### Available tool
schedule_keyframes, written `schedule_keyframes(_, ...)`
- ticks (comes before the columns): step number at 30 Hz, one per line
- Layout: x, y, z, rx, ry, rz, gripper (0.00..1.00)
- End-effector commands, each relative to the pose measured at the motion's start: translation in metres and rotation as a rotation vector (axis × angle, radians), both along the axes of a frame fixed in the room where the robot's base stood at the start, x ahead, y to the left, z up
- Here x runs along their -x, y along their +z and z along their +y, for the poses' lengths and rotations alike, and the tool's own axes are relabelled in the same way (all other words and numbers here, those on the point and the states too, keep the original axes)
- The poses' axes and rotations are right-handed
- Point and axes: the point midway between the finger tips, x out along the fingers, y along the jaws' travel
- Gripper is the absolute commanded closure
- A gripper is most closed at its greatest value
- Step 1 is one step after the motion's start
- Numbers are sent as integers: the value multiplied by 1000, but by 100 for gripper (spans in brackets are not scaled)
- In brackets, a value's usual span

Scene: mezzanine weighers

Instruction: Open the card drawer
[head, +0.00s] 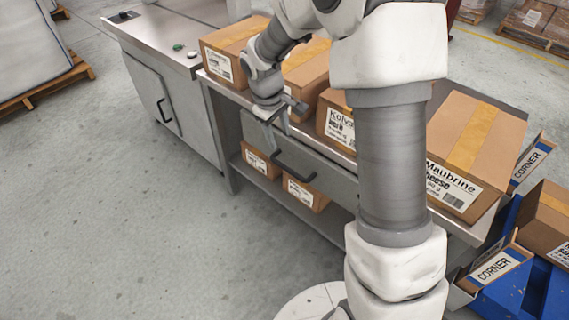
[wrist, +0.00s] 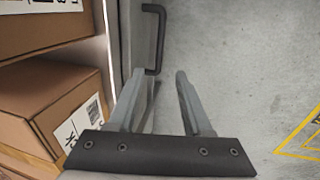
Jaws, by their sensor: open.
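The drawer (head: 325,171) is a grey metal front under the steel bench top, with a dark bar handle (head: 292,167). Its front looks flush with the bench, so it appears closed. My gripper (head: 283,122) is open and empty, in front of the bench near the upper left part of the drawer front, above and left of the handle.
Cardboard boxes stand along the bench top, including one labelled Maubrine (head: 465,150). Two smaller boxes (head: 305,193) sit on the lower shelf. A grey cabinet (head: 190,110) with its own dark handle adjoins at left. Blue crates (head: 510,295) stand at right. The floor in front is clear.

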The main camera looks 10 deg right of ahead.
Motion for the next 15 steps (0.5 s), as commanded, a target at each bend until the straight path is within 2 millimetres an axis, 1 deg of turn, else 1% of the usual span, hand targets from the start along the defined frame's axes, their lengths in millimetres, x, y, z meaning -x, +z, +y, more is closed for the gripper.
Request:
schedule_keyframes(1, -1, -17, -2, 1, -1, 4, 50)
schedule_keyframes(3, -2, -32, -5, 1, -1, 4, 50)
schedule_keyframes(12, -10, -95, -15, 0, -3, 3, 50)
schedule_keyframes(15, -12, -112, -18, 0, -1, 2, 50)
